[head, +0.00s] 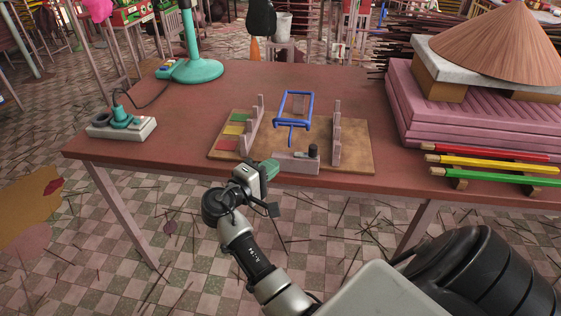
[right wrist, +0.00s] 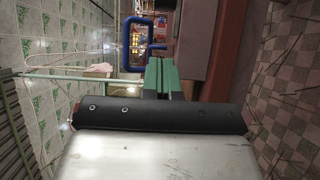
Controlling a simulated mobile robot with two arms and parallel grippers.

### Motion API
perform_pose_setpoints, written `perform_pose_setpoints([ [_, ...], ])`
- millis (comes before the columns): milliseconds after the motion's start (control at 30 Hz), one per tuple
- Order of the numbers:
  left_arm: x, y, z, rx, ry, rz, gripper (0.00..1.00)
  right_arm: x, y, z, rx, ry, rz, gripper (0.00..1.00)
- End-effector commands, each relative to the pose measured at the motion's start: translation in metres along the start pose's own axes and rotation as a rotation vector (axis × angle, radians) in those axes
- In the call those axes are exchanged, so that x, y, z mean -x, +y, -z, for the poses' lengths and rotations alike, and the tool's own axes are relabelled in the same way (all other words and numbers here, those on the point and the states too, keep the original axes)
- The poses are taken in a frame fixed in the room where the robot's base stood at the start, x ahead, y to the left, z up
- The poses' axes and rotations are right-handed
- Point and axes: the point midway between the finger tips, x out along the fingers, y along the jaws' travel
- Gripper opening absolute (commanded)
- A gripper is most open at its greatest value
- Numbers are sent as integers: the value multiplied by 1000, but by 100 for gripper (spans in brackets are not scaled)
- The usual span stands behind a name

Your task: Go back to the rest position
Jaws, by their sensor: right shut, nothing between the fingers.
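My right gripper (head: 268,169) is at the front edge of the red-brown table, low and just left of the front block of the wooden board. In the right wrist view its green fingers (right wrist: 160,76) are together with nothing between them. The table edge shows beside the fingers in that view. My left gripper is not in either view.
The red-brown table (head: 330,82) holds a wooden board (head: 358,150) with grey racks and a blue frame (head: 281,108). A power strip (head: 104,129) and a teal stand (head: 192,72) are at left. Pink stacked trays (head: 440,115) and coloured sticks (head: 490,164) are at right.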

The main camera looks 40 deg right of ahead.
Motion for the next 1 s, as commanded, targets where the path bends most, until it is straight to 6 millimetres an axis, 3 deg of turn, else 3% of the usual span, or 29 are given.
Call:
perform_pose_setpoints([
  [100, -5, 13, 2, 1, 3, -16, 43, 20, -1, 0, -1, 2, 3, 0],
  [200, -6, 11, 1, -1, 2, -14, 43, 29, -1, 0, -1, 2, 2, 0],
  [467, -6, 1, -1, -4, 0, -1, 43, 35, 0, 0, -1, 0, 1, 0],
  [567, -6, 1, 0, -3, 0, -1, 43, 35, -9, 3, 15, 26, 14, 0],
  [667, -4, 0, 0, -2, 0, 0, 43, 38, -43, 13, 66, 111, 69, 0],
  [767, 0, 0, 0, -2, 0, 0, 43, 47, -104, 22, 142, 248, 180, 0],
  [867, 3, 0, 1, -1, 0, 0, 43, 62, -180, 17, 211, 384, 336, 0],
  [1000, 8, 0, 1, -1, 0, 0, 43, 89, -280, -14, 271, 514, 580, 0],
])
